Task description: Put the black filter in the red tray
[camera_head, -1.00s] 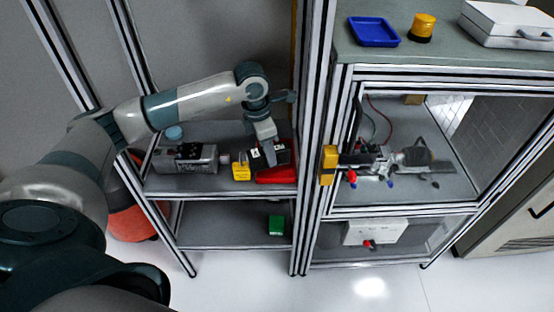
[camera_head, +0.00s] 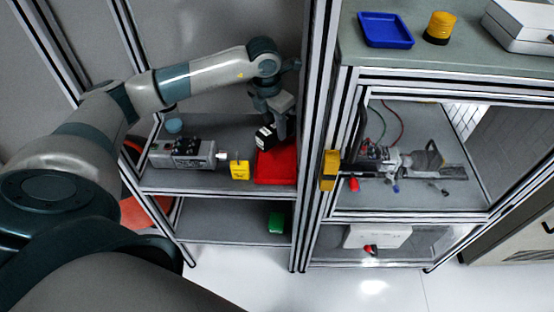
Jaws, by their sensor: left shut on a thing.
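The black filter (camera_head: 265,138), a dark block with a white label, is at the left rear edge of the red tray (camera_head: 277,168) in the picture. My left gripper (camera_head: 279,126) comes down from above and is shut on the filter, partly hiding it. The filter appears to be above the tray; the exact gap cannot be told. The red tray lies on the upper shelf on the left, against the frame post. My right gripper does not show.
Left of the tray are a yellow block (camera_head: 239,170), a grey motor unit (camera_head: 183,152) and a blue round thing (camera_head: 173,126). A green block (camera_head: 275,222) sits on the lower shelf. An upright metal post (camera_head: 312,150) stands close to the tray's right.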

